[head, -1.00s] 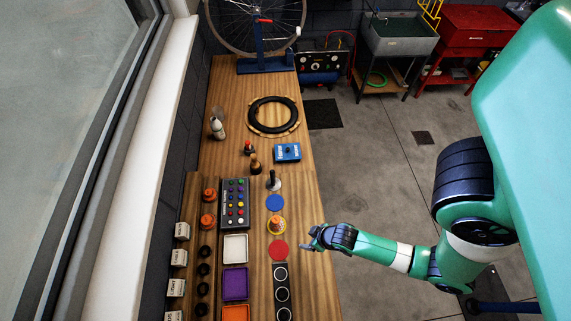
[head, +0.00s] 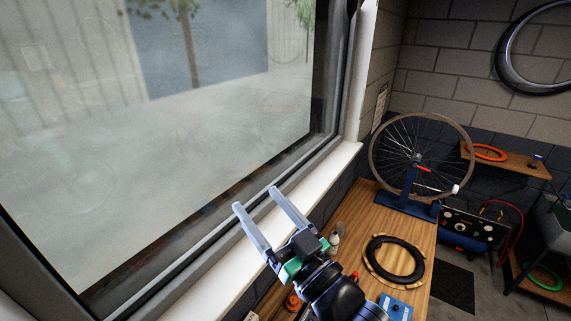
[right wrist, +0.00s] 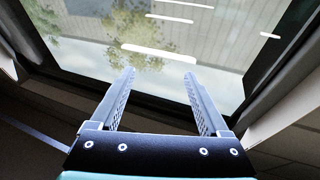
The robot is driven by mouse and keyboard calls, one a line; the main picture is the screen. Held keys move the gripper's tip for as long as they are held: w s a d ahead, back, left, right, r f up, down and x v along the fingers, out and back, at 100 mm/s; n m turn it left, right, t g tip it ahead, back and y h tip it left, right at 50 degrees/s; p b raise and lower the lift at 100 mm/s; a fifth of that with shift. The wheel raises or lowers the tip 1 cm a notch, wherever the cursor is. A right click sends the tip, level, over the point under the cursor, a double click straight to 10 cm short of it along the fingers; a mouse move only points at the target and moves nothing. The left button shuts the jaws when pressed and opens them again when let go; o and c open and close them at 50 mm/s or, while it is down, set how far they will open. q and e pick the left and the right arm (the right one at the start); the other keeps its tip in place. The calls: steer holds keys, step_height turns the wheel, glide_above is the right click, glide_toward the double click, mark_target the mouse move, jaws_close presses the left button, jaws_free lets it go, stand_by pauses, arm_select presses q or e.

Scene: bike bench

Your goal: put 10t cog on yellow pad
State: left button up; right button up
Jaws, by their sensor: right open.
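My right gripper (head: 255,198) is raised in front of the window, its two grey fingers apart and nothing between them. In the right wrist view the open gripper (right wrist: 158,74) points at the window glass, with no object between the fingers. The yellow pad is not in view now; the lower edge of the head view and my right arm cut off that part of the bench. I cannot make out a 10t cog. An orange-topped piece (head: 293,302) shows partly beside my arm at the bottom. My left gripper is not in view.
The wooden bench (head: 420,236) runs along the window sill (head: 335,180). On it are a black tyre (head: 372,262), a wheel stand (head: 409,205), a white bottle (head: 334,240) and a blue box (head: 396,308). The air around the gripper is free.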

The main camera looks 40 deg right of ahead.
steer(key=s+a+r+t+y, duration=0.1)
steer(key=s+r+t, duration=0.1)
steer(key=r, duration=0.5)
steer(key=s+a+r+n+t+y, duration=0.1)
steer(key=s+a+r+t, duration=0.1)
steer(key=s+r, duration=0.3)
steer(key=s+a+r+n+t+y, duration=0.1)
steer(key=s+r+t, duration=0.1)
steer(key=r, duration=0.8)
steer(key=shift+s+a+r+t, duration=0.3)
steer(key=shift+s+a, duration=0.1)
steer(key=shift+s, duration=0.4)
